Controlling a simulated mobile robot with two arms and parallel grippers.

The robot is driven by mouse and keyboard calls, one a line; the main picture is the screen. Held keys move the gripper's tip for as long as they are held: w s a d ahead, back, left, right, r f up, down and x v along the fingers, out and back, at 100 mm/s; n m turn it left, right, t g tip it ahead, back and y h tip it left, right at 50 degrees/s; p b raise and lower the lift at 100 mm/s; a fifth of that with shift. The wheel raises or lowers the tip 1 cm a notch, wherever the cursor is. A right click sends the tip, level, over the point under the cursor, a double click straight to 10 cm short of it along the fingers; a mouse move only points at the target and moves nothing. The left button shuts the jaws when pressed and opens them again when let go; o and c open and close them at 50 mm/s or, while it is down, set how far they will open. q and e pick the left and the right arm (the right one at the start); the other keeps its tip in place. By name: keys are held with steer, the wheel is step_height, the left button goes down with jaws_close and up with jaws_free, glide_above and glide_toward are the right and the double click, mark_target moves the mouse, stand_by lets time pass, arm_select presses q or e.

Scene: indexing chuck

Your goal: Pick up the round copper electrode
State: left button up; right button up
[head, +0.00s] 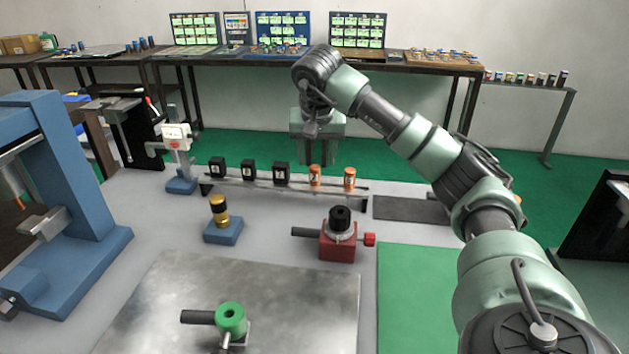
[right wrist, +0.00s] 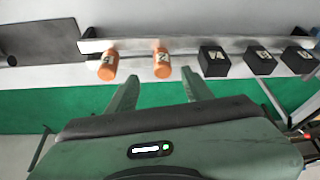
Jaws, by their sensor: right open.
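Two round copper electrodes stand upright at the right end of a rack: one next to the black blocks (head: 315,175) and one at the end (head: 349,179). In the right wrist view both show, the inner one (right wrist: 162,66) and the end one (right wrist: 108,67), each with a pale label. My right gripper (head: 318,153) is open and empty, above and behind the rack. In the right wrist view its fingertips (right wrist: 160,77) point toward the rack, with the inner copper electrode lying between them in the picture, apart from both. My left gripper is not in view.
Several black square electrodes (head: 249,170) share the rack (head: 232,184). In front stand a red chuck (head: 338,247) with a black top, a blue block (head: 223,231) holding a gold-and-black piece, and a green ring (head: 231,319). A blue press (head: 75,180) stands left.

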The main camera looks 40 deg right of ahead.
mark_target(315, 168)
steer(key=x, duration=0.6)
steer(key=shift+w+a+f, duration=0.1)
steer(key=shift+w+f, duration=0.1)
steer(key=shift+f, duration=0.1)
steer(key=shift+r, duration=0.1)
jaws_close()
